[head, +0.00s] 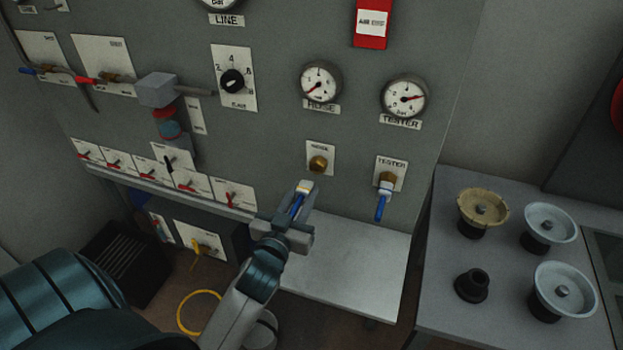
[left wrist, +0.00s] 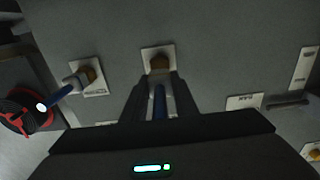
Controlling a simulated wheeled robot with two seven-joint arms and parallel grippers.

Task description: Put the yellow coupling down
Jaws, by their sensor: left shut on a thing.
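My left gripper (head: 300,205) is shut on a coupling (head: 297,208) with a blue body and a pale, slightly yellowish end. It holds it in front of the panel, just below the brass hose outlet (head: 318,164). The left wrist view shows my left gripper (left wrist: 158,90) with the blue body (left wrist: 160,101) between its fingers and the brass outlet (left wrist: 159,63) beyond it. I cannot tell whether the coupling touches the outlet; in the head view they look apart. A second coupling with a blue body (head: 381,207) sits on the tester outlet (head: 389,178). My right gripper is not in view.
A bare grey shelf (head: 345,265) lies below the outlets. A yellow hose loop (head: 181,312) lies on the floor near a black crate (head: 125,265). Gauges and switches cover the panel (head: 280,130).

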